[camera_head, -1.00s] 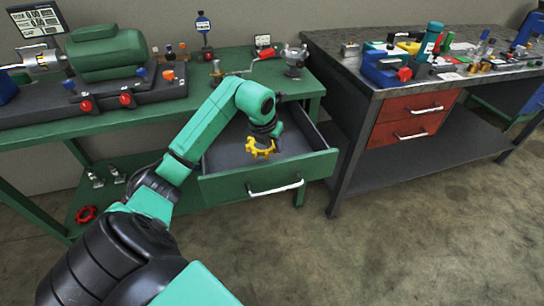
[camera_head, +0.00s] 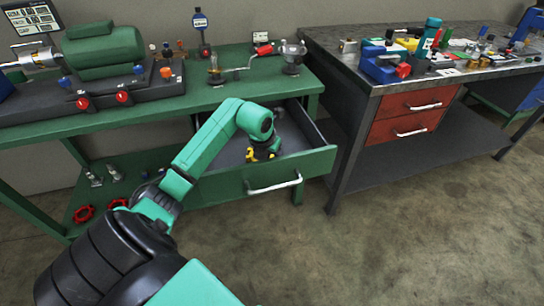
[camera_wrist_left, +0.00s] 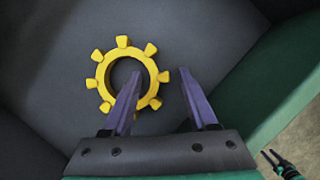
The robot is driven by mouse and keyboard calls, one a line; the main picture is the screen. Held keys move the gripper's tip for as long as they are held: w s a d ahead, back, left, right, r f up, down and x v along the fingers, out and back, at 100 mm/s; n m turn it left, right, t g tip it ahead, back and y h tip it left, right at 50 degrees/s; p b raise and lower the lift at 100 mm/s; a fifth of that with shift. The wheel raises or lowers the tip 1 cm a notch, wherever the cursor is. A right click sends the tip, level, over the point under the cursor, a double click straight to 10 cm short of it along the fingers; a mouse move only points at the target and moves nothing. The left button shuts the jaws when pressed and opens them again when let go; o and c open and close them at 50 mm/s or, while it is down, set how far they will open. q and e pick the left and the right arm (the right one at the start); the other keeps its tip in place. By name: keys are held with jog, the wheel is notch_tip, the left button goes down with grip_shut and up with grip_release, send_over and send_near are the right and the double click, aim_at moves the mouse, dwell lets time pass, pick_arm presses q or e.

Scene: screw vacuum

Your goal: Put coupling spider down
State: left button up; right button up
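The coupling spider is a yellow ring with several stubby lobes. In the left wrist view the spider (camera_wrist_left: 102,76) lies flat over the grey drawer floor. In the head view the spider (camera_head: 250,155) shows only in part, inside the open green drawer (camera_head: 225,186), behind my gripper. My left gripper (camera_wrist_left: 160,78) is open: one purple finger reaches over the ring's hole and the other is outside the ring, with a gap to the rim. It also shows low in the drawer (camera_head: 262,152). A small part of my right arm (camera_wrist_left: 280,165) shows at the wrist view's lower right corner.
The green workbench (camera_head: 215,95) above the drawer carries a green motor (camera_head: 103,50) and a hand-crank tool (camera_head: 235,69). A dark table (camera_head: 350,75) with red drawers stands close on the right. The drawer walls surround my gripper.

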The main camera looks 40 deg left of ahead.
pick_arm(q)
jog(key=shift+r, duration=0.2)
jog(key=shift+s+r, duration=0.1)
jog(key=shift+r, duration=0.25)
jog(key=v, duration=1.1)
jog(key=shift+p, duration=0.35)
jog(key=shift+d, duration=0.1)
